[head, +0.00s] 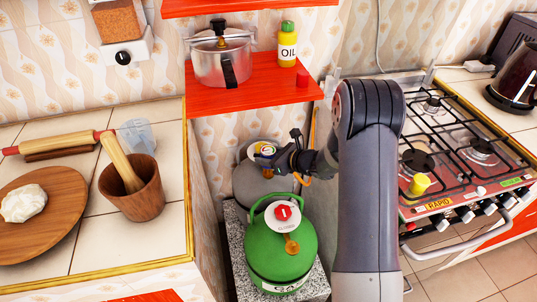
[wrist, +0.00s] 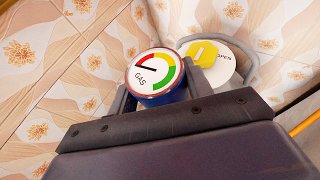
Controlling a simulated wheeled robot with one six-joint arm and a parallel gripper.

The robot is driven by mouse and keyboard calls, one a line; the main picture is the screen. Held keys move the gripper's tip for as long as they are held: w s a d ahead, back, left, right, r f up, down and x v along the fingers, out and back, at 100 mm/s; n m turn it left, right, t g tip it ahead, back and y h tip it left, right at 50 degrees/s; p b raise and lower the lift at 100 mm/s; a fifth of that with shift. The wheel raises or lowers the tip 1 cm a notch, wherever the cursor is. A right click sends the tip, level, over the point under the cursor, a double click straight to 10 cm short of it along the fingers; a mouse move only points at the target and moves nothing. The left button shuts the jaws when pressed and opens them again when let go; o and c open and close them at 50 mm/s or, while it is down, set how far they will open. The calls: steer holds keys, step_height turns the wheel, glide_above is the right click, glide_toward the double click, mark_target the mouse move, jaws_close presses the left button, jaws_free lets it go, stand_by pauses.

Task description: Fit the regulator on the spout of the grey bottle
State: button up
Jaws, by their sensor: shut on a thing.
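My gripper (head: 277,155) is shut on the regulator (wrist: 152,75), which has a blue body and a round white gauge face marked GAS. In the head view the regulator is small and partly covered by the gripper, at the top of the grey bottle (head: 252,183). The grey bottle stands behind the green one. In the wrist view a white disc (wrist: 222,72) marked OPEN with a yellow knob (wrist: 205,50) lies just beyond and right of the gauge. The spout is hidden, so I cannot tell whether the regulator touches it.
A green gas bottle (head: 280,252) with a red knob and a brass spout stands in front on a speckled slab (head: 239,243). A red shelf (head: 235,98) with a pressure cooker (head: 221,62) and an oil bottle (head: 287,45) hangs above. A counter is left, a stove (head: 450,150) right.

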steer(key=shift+f+b, duration=0.45)
steer(key=shift+f, duration=0.8)
steer(key=shift+f+b, duration=1)
steer(key=shift+b, duration=0.1)
steer(key=shift+f+b, duration=0.25)
steer(key=shift+b, duration=0.1)
steer(key=o, duration=1.2)
steer(key=v, duration=1.1)
steer(key=shift+a, duration=0.1)
steer(key=shift+w+a+f, duration=0.1)
